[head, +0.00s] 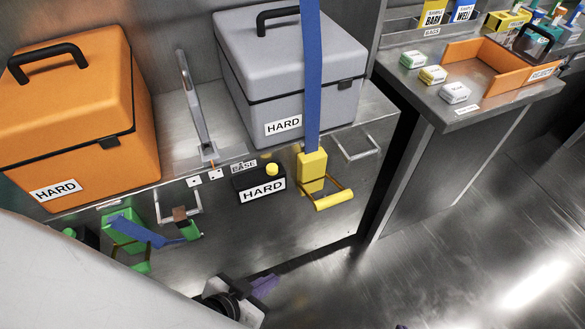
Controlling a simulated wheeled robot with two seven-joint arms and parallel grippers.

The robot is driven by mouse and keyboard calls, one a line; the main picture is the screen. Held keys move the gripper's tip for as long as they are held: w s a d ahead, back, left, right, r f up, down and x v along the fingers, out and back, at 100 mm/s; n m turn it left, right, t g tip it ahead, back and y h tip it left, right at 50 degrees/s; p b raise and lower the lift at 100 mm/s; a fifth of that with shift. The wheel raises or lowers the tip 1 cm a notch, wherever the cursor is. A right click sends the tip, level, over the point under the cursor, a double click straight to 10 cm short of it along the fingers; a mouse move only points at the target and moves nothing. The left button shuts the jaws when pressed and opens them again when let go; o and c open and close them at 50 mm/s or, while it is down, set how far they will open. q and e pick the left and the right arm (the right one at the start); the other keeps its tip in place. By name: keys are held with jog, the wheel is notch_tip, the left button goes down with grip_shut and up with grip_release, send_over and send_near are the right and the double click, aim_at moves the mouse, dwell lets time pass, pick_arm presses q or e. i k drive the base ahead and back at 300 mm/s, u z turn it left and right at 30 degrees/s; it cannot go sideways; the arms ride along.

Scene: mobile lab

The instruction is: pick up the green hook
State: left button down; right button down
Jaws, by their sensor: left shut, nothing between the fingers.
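The green hook (117,229) is at the lower left of the head view, in front of the steel cabinet face. It has a green block, a thin brownish frame and a green bar below. A blue strap (143,232) runs from it to the right. My pale left arm hides the area just below it. My left gripper (264,285) has purple fingers and is shut and empty. It is below and to the right of the green hook, clearly apart from it in the picture. My right gripper is not in view.
A yellow hook (313,172) hangs on a vertical blue strap (312,75). Orange (75,115) and grey (290,75) hard cases stand on the steel counter (190,135). A black box (256,186) is at its front. Open floor (460,250) lies at the right.

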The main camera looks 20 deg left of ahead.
aim_at(188, 229)
jog(key=z, duration=1.15)
jog(key=k, duration=0.1)
jog(key=u, duration=2.65)
